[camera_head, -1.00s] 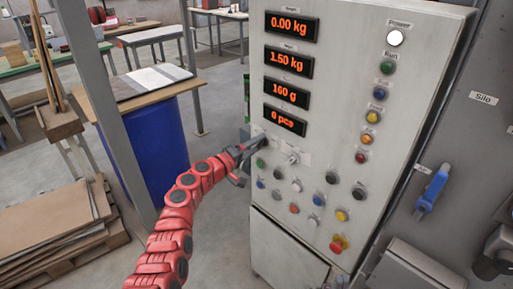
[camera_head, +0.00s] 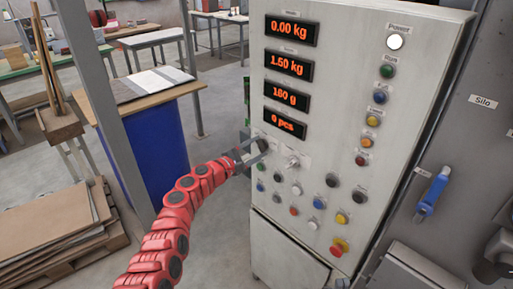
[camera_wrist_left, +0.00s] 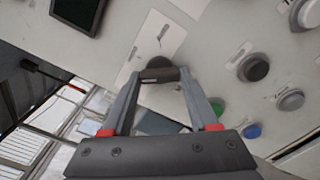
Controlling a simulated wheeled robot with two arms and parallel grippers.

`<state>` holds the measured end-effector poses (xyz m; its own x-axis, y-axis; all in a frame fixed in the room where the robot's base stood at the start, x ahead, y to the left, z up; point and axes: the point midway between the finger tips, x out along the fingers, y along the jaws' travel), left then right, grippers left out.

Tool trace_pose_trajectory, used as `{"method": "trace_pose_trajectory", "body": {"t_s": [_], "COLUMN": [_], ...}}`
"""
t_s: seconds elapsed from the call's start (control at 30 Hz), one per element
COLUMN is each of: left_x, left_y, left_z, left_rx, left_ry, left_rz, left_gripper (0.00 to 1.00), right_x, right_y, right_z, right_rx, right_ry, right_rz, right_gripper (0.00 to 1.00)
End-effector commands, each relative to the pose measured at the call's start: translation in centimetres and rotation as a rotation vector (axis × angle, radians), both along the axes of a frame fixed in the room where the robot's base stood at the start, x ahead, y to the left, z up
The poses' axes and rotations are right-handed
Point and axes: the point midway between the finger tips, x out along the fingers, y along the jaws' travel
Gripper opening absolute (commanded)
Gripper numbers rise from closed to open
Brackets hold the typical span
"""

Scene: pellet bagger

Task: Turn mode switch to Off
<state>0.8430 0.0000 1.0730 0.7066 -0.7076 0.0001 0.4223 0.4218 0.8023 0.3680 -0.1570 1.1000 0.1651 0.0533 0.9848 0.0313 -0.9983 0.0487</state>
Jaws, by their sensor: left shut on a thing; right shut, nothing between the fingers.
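The control cabinet (camera_head: 350,130) stands tall at the centre of the head view, its sloped front full of knobs and buttons. My left gripper (camera_head: 261,147) is at the left edge of this front, below the displays. In the left wrist view its two fingers (camera_wrist_left: 160,74) are shut on a dark rotary knob (camera_wrist_left: 159,75), with a white label plate (camera_wrist_left: 158,38) behind it. The label's text is too small to read, so I cannot confirm that this is the mode switch. Another knob with a light handle (camera_head: 292,161) sits just to its right. My right gripper is not in view.
Four-line red displays (camera_head: 290,65) are above.

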Motion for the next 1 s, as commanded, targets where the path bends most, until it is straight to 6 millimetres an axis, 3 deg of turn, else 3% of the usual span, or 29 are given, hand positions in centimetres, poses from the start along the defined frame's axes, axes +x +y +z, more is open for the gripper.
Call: {"method": "trace_pose_trajectory", "body": {"t_s": [0.5, 1.0], "left_x": [-0.02, -0.06], "left_y": [0.06, 0.02], "left_z": [-0.11, -0.3], "left_rx": [-0.249, -0.3], "left_ry": [0.25, 0.303], "left_rz": [0.004, 0.002], "left_gripper": [0.04, 0.04], "right_x": [0.0, 0.0], "right_y": [0.01, 0.0], "right_z": [0.94, 1.07], "right_rx": [0.0, 0.0], "right_ry": [0.0, 0.0], "right_rz": [0.0, 0.0], "right_gripper": [0.0, 0.0]}}
